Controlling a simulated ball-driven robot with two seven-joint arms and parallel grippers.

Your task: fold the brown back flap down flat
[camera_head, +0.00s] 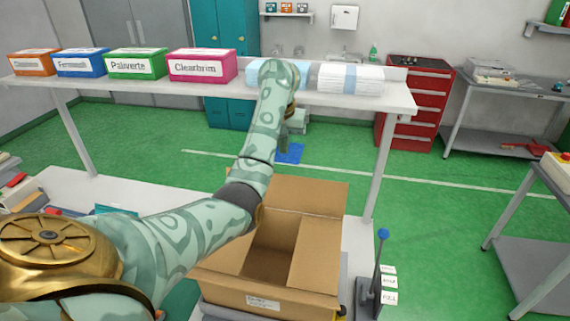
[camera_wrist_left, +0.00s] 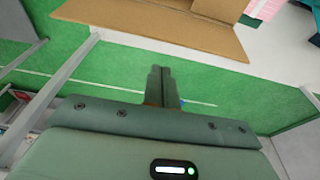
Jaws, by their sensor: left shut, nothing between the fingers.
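A brown cardboard panel (camera_head: 316,252) lies inward along the right side. My left gripper (camera_head: 283,150) is beyond the box's back edge, pointing down and partly hidden by its own wrist. In the left wrist view, my left gripper (camera_wrist_left: 160,72) has its fingers together and empty, apart from the brown cardboard (camera_wrist_left: 150,27) above them. My right gripper is out of view.
A raised shelf (camera_head: 330,101) behind the box carries coloured boxes, such as a pink one (camera_head: 203,66), and white-and-blue packs (camera_head: 350,80). A blue-knobbed lever (camera_head: 380,262) and small white labels (camera_head: 388,283) stand right of the box. Green floor lies beyond.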

